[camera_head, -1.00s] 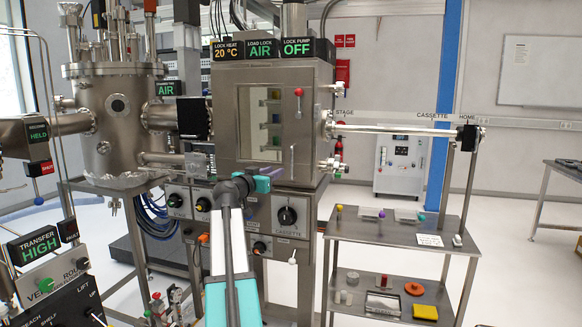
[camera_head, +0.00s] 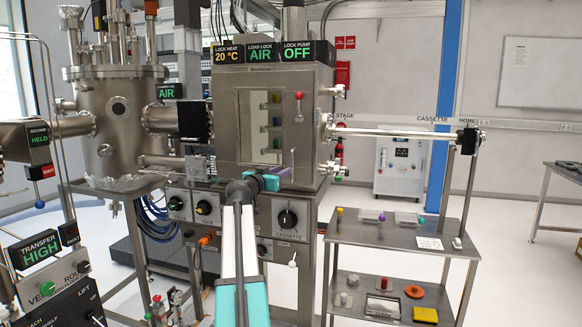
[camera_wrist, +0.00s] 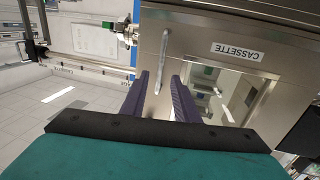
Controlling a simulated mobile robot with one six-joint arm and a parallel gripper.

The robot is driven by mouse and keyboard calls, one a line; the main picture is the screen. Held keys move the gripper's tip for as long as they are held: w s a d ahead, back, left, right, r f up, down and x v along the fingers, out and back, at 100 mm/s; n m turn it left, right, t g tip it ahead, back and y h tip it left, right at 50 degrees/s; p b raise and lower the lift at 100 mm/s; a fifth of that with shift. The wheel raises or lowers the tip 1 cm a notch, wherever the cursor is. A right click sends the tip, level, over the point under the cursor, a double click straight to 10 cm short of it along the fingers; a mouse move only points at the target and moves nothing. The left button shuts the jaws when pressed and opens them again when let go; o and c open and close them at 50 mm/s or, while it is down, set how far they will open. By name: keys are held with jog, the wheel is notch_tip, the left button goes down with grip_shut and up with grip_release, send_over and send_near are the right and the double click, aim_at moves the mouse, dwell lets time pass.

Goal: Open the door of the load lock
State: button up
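The load lock (camera_head: 228,120) is a steel box with a front door (camera_head: 293,128). The door is shut and has a tall window (camera_head: 263,125) showing shelves with coloured items. A red-knobbed lever (camera_head: 299,97) sits at the door's upper right. A thin vertical bar handle (camera_head: 292,158) is on the lower right; in the wrist view the handle (camera_wrist: 164,48) appears ahead of the gap between my fingers. My gripper (camera_head: 284,173) is open, with purple fingers, in front of the lower door. In the wrist view my gripper (camera_wrist: 160,78) looks empty; whether the handle's end is between the fingertips is unclear.
A steel cart (camera_head: 385,236) with small parts stands to the right. A transfer rod (camera_head: 400,133) sticks out rightward from the lock's side. A control panel with a CASSETTE knob (camera_head: 287,218) is below the door. Clear floor lies farther right.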

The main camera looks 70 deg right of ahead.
jog(key=p, duration=0.2)
send_over(292, 182)
jog(key=shift+w+d, duration=0.1)
jog(key=shift+d, duration=0.2)
